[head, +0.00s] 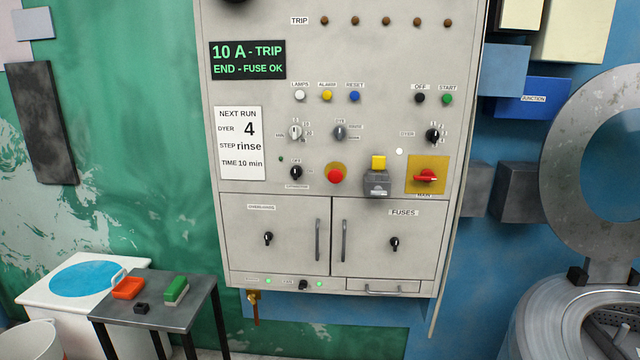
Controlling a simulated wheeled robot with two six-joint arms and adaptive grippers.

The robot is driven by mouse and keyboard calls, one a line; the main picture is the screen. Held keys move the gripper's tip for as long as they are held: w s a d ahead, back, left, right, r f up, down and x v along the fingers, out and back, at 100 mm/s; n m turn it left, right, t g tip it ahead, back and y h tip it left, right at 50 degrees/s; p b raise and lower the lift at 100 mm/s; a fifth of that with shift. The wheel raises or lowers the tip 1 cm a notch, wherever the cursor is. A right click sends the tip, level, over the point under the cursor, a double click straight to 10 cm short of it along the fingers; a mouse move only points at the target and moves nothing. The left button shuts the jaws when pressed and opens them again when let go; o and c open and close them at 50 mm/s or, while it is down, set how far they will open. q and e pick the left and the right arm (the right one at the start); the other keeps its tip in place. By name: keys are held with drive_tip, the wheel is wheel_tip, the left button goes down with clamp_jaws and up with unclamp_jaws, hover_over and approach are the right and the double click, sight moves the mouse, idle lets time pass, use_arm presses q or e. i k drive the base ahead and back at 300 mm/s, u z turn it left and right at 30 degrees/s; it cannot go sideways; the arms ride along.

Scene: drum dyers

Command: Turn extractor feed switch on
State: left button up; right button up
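A grey control cabinet (300,20) fills the middle of the head view. No label on it can be clearly read as extractor feed. A black rotary knob (295,172) has a small label above it and a blurred one below; a small dark green lamp (281,159) is beside it. Small labels beside this knob are too blurred to read. Neither of my grippers is in view.
A red main switch (426,176) on a yellow plate and a red push button (335,176) are on the panel. Two closed doors with handles are below. A small table (150,312) stands at lower left, and a metal drum (570,330) at lower right.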

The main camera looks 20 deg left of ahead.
sight(296, 171)
drive_tip(key=u, duration=0.65)
drive_tip(key=i, duration=0.55)
drive_tip(key=u, duration=0.85)
drive_tip(key=i, duration=0.95)
drive_tip(key=z, duration=0.2)
